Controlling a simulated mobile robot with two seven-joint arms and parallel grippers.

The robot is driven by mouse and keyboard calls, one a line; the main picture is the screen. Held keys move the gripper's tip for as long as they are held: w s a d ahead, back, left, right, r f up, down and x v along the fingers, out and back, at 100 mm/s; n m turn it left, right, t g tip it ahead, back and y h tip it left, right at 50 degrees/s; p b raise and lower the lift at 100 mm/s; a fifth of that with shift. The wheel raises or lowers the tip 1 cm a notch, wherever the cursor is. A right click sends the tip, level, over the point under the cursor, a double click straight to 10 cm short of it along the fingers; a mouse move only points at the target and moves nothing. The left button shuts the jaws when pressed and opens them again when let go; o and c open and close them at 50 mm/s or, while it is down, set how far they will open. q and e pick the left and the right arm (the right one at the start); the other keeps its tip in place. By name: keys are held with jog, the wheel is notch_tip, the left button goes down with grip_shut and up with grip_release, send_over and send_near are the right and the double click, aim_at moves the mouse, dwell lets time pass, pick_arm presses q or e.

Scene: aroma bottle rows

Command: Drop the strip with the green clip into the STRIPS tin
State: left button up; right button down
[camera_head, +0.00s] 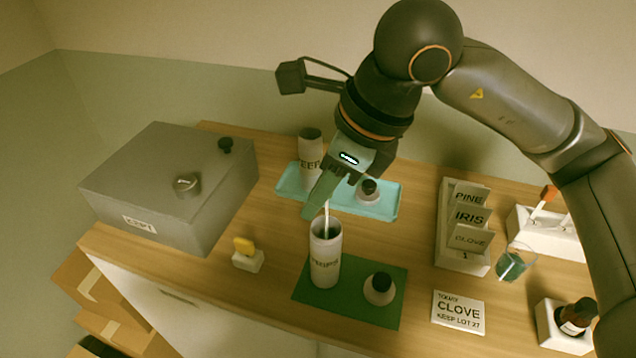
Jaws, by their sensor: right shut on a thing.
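My right gripper (322,196) is shut on a thin white strip (327,216) and points down above a pale tin (325,268). The strip hangs upright, its lower end at or just inside the tin's dark mouth; I cannot tell how deep. A green clip cannot be made out clearly against the greenish fingers. The tin stands upright on a dark green mat (386,312); its label is blurred. A second pale tin (310,152), its label partly reading "EEP", stands on a teal tray (291,183) behind. My left gripper is out of view.
A grey box (130,185) stands at the left. A yellow-topped block (247,260) and dark-capped jar (380,288) flank the tin. Right are a card rack (453,257), glass (512,265), white stand (530,234) with an orange-tipped strip (545,199), CLOVE card (458,312) and brown bottle (575,318).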

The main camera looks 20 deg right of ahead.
aim_at(328, 229)
jog(key=shift+f+b, duration=0.3)
jog(key=shift+f, duration=0.55)
jog(key=c, duration=0.7)
grip_release()
jog(key=s+d, duration=0.1)
jog(key=d+b, duration=0.1)
jog(key=shift+s+d+f, duration=0.1)
jog(key=shift+s+d, duration=0.2)
jog(key=shift+s, duration=0.05)
jog(key=shift+s+d, duration=0.25)
jog(key=shift+d, duration=0.05)
